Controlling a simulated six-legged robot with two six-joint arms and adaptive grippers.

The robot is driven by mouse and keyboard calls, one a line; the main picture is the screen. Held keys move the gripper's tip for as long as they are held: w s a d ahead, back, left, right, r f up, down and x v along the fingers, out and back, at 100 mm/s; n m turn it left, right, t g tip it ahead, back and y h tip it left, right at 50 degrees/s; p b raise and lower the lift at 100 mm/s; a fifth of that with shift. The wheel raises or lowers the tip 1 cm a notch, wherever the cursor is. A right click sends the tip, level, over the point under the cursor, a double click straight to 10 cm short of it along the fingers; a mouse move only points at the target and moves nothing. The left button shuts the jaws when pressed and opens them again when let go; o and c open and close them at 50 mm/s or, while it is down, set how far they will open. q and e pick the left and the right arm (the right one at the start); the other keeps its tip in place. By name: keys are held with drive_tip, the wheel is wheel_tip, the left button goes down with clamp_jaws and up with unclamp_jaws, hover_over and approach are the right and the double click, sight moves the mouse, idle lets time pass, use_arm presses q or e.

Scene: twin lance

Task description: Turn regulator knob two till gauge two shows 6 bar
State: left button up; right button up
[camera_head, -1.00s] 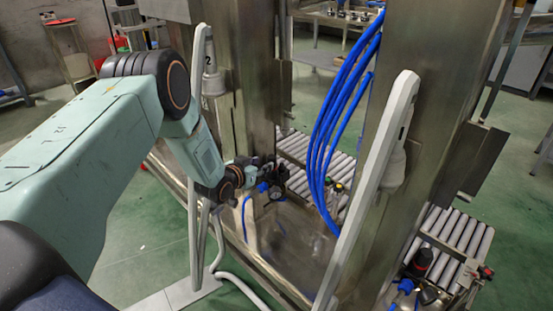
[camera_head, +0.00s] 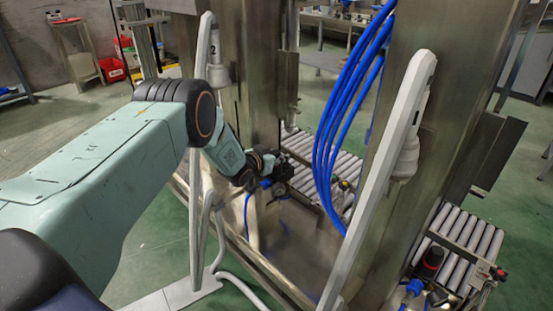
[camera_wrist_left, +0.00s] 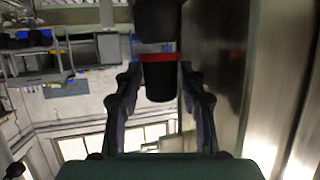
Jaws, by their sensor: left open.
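Regulator knob two is a black cylinder with a red band (camera_wrist_left: 158,57). In the left wrist view it reaches down from the top, between the fingers of my left gripper (camera_wrist_left: 161,80). The fingers stand open on both sides of it; I cannot tell whether either touches it. In the head view my left gripper (camera_head: 275,168) is at the regulator by the post marked 2 and hides most of it. Gauge two (camera_head: 281,188) is a small round dial just below the gripper; its reading is too small to tell. My right gripper is not in view.
A white slanted bar (camera_head: 385,175) and hanging blue hoses (camera_head: 335,130) stand right of the gripper. Steel posts (camera_head: 245,75) rise behind it. Another regulator with a black knob (camera_head: 433,258) is at the lower right, beside a roller conveyor (camera_head: 465,235).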

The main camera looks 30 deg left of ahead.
use_arm(q)
drive_tip(key=shift+c, duration=0.4)
clamp_jaws()
drive_tip(key=shift+a+m+h+b, duration=0.1)
drive_tip(key=shift+m+h+b, duration=0.6)
drive_tip(key=shift+h+b, duration=0.1)
drive_tip(key=shift+r+m+g+h+b, duration=0.1)
drive_tip(key=shift+m+g+h+b, duration=0.2)
drive_tip(key=shift+m+h+b, duration=0.55)
drive_tip(key=shift+o, duration=0.4)
unclamp_jaws()
